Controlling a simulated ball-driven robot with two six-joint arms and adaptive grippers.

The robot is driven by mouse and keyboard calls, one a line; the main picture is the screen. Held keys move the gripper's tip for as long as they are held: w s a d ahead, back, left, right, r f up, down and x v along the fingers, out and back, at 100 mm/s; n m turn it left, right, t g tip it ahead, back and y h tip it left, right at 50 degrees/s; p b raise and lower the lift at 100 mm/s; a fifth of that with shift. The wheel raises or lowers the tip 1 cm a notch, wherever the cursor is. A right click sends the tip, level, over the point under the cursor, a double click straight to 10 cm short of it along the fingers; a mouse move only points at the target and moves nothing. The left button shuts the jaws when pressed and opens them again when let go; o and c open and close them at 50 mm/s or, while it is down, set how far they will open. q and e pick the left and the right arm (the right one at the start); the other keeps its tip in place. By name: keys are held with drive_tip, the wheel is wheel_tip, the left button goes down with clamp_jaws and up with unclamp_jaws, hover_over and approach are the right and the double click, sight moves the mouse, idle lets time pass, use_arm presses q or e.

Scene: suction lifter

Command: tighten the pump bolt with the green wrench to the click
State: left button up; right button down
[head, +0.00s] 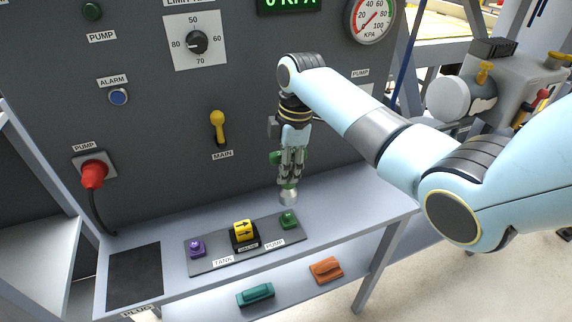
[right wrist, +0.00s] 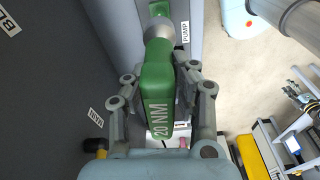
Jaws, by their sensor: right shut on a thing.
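My right gripper (head: 290,172) points down in front of the grey panel, shut on the green wrench (right wrist: 158,85). The wrench handle reads "20 NM" in the right wrist view and lies between the two fingers. Its silver head (head: 288,198) hangs below the fingertips in the head view. Just under it is a green block (head: 288,220) beside a PUMP label on the grey strip (head: 215,263). A small gap shows between head and block. I cannot make out a bolt there. My left gripper is not in view.
A yellow valve block (head: 244,231) and a purple block (head: 196,248) sit on the same strip. A teal piece (head: 255,294) and an orange piece (head: 326,270) lie on the lower shelf. The yellow MAIN lever (head: 218,127) and red plug (head: 94,173) stick out of the panel.

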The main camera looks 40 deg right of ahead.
sight(286, 189)
drive_tip(key=shift+f+b, duration=0.95)
drive_tip(key=shift+f, duration=1.3)
drive_tip(key=shift+f, duration=0.3)
drive_tip(key=shift+f, duration=0.35)
drive_tip(key=shift+f, duration=0.15)
drive_tip(key=shift+f, duration=0.4)
drive_tip(key=shift+m, duration=1.5)
drive_tip(key=shift+m, duration=1.4)
